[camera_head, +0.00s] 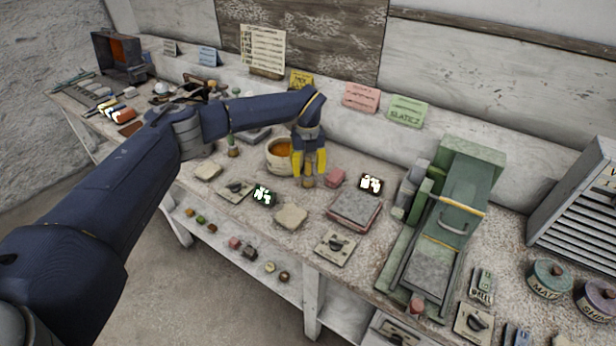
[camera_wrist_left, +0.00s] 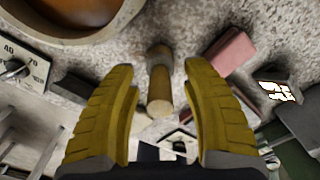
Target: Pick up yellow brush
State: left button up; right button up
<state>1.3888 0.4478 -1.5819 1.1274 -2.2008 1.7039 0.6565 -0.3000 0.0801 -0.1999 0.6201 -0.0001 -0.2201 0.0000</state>
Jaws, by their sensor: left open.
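My left gripper (camera_head: 308,163) has yellow fingers and points down at the bench just right of a pot with orange contents (camera_head: 281,153). It is open. A short tan-yellow upright piece, which looks like the yellow brush (camera_head: 308,181), stands between and below its fingertips. In the left wrist view the gripper (camera_wrist_left: 158,72) has its fingers apart on either side of this tan cylindrical brush (camera_wrist_left: 159,93), with a visible gap on both sides. The fingers hide part of the brush in the head view. My right gripper is in neither view.
A pink block (camera_head: 335,177) lies close to the right of the fingers. A second brush with a green handle (camera_head: 233,146) stands left of the pot. A grey-topped red slab (camera_head: 354,209) and a green machine (camera_head: 445,225) are farther right.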

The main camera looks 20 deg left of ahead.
pick_arm(q)
grip_shut()
dwell(0.3)
dwell(0.3)
